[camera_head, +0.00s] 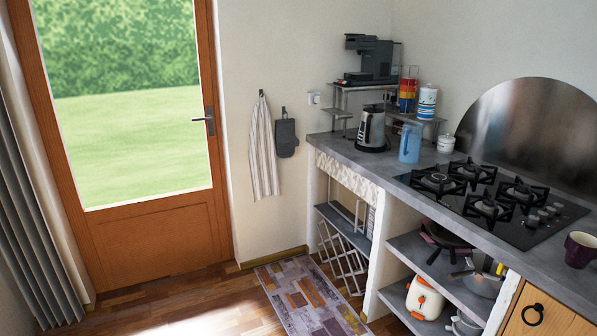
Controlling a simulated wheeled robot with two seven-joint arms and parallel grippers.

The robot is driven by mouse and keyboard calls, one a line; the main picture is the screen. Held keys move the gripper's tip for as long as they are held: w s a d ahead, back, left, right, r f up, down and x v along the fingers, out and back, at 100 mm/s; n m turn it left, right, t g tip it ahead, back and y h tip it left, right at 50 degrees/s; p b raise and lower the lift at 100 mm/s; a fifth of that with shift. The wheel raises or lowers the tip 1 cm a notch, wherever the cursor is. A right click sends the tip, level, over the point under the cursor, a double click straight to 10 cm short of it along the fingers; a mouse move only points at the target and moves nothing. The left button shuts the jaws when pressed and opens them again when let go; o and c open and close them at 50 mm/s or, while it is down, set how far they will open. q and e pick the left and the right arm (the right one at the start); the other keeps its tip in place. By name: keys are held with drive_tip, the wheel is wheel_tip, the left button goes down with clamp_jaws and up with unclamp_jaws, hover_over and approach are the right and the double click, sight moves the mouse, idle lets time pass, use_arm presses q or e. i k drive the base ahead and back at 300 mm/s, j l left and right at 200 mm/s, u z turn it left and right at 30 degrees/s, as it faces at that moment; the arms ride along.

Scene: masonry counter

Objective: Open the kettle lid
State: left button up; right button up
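A silver kettle (371,126) with a dark handle and dark base stands upright on the grey counter, near its far end. Its top looks dark, and at this size I cannot clearly tell whether the lid is shut. Neither of my grippers shows in the head view.
A blue pitcher (410,143) stands right of the kettle, with a small white jar (446,144) beyond it. A metal shelf with a coffee machine (373,58) rises behind. A black gas hob (492,203) fills the nearer counter. A rug (309,297) lies on the open floor.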

sight(371, 110)
drive_tip(key=i, duration=1.55)
drive_tip(key=i+j+z, duration=0.1)
drive_tip(key=i+z, duration=0.15)
drive_tip(key=i, duration=0.25)
drive_tip(key=i+j+z, duration=0.15)
drive_tip(key=i+z, duration=0.15)
drive_tip(key=i, duration=0.2)
drive_tip(key=i+j+z, duration=0.25)
drive_tip(key=i, duration=0.25)
drive_tip(key=i+j+z, duration=0.25)
drive_tip(key=i+j, duration=0.2)
